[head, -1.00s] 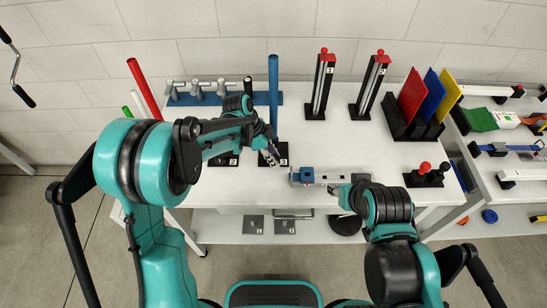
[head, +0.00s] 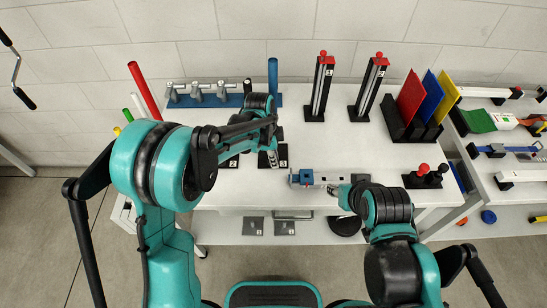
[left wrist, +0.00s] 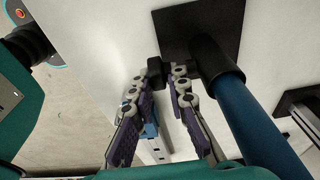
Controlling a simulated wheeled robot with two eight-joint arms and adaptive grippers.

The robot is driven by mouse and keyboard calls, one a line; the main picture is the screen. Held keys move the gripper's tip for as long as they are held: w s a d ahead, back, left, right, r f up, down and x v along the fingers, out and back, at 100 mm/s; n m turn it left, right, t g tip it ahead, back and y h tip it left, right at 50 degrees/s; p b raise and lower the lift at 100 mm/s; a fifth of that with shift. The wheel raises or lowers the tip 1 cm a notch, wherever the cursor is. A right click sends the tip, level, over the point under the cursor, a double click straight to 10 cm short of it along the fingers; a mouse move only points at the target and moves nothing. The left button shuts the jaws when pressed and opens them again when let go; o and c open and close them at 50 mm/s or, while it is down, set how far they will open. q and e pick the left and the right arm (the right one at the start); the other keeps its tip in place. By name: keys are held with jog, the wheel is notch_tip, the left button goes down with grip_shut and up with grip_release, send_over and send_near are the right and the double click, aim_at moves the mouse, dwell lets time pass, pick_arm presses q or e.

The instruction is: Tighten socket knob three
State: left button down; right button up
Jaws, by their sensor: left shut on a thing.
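Socket three is a black square base marked 3 (head: 283,160) on the white table in the head view, with a blue pole (head: 273,75) rising from it. In the left wrist view the dark base (left wrist: 200,22), its round collar and the blue pole (left wrist: 250,120) show close up. A small black knob (left wrist: 155,66) sits beside the collar, between my left fingertips. My left gripper (head: 270,160), also in the left wrist view (left wrist: 160,82), is shut on the knob. My right gripper (head: 333,191) is by a grey and blue block; its fingers are too small to judge.
The grey and blue block (head: 306,177) lies near the table's front edge. A socket base marked 2 (head: 232,161) is just left of socket three. Black upright stands (head: 319,90) and a rack of coloured panels (head: 402,127) stand to the right.

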pick_arm(q)
jog(key=shift+d+f+y, duration=0.1)
jog(key=shift+d+y, duration=0.05)
jog(key=shift+y, duration=0.9)
jog(key=shift+d+f+y, duration=0.1)
jog(key=shift+d+y, duration=0.05)
jog(key=shift+y, duration=0.9)
jog(key=c, duration=1.8)
grip_release()
jog(key=shift+o, duration=0.2)
jog(key=shift+r, duration=0.1)
jog(key=v, duration=1.2)
jog(key=shift+d, duration=0.1)
